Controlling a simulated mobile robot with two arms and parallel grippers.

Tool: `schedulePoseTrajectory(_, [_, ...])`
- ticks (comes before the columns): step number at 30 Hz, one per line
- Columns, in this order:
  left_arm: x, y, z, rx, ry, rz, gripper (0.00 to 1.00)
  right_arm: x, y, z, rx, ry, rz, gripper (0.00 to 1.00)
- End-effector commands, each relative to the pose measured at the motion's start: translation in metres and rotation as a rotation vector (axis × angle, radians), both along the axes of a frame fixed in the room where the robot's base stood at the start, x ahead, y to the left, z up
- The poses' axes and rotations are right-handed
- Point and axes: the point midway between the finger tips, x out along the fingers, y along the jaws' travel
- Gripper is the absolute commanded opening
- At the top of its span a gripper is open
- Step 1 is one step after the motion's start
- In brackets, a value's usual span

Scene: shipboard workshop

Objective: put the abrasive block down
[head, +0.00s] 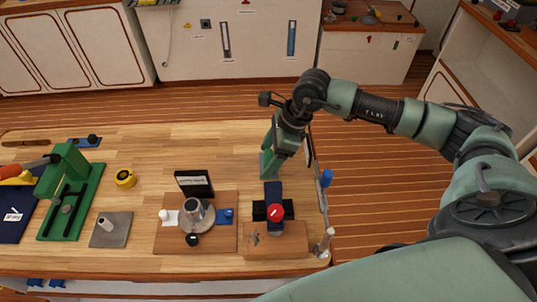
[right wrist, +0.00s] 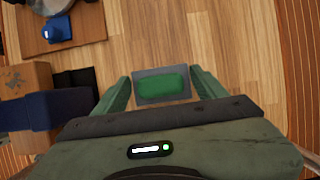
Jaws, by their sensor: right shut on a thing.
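My right gripper (head: 271,160) reaches down over the right part of the wooden bench (head: 225,150). In the right wrist view its two green fingers (right wrist: 162,90) are on either side of the abrasive block (right wrist: 162,85), a grey block with a green face, and are shut on it. The block is at or just above the bench top; I cannot tell whether it touches the wood. In the head view the fingers mostly hide it. My left gripper is not in view.
Near the gripper stand a dark blue upright part with a red knob (head: 274,213) and a wooden block (head: 262,246). A board (head: 168,238) holds a metal fitting. Bench between is clear.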

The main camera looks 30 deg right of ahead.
Motion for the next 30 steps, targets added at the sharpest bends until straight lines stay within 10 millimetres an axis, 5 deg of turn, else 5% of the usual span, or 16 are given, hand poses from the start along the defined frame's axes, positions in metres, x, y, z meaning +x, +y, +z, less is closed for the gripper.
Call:
schedulePoseTrajectory(5, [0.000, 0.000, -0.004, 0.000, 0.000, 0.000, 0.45, 0.000, 0.000, -0.003, 0.001, 0.000, 0.000, 0.19])
schedulePoseTrajectory(6, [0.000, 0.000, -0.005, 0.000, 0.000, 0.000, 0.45, 0.000, 0.000, -0.003, 0.001, 0.000, 0.000, 0.75])
schedulePoseTrajectory(8, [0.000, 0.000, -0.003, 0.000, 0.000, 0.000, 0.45, 0.000, 0.000, -0.002, 0.001, 0.000, 0.000, 0.91])
schedulePoseTrajectory(22, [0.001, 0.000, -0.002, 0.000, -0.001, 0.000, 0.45, 0.000, -0.003, 0.006, 0.000, -0.003, -0.001, 0.94])
schedulePoseTrajectory(30, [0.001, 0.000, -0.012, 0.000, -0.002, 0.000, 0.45, -0.009, -0.022, 0.057, -0.002, -0.006, 0.000, 0.94])
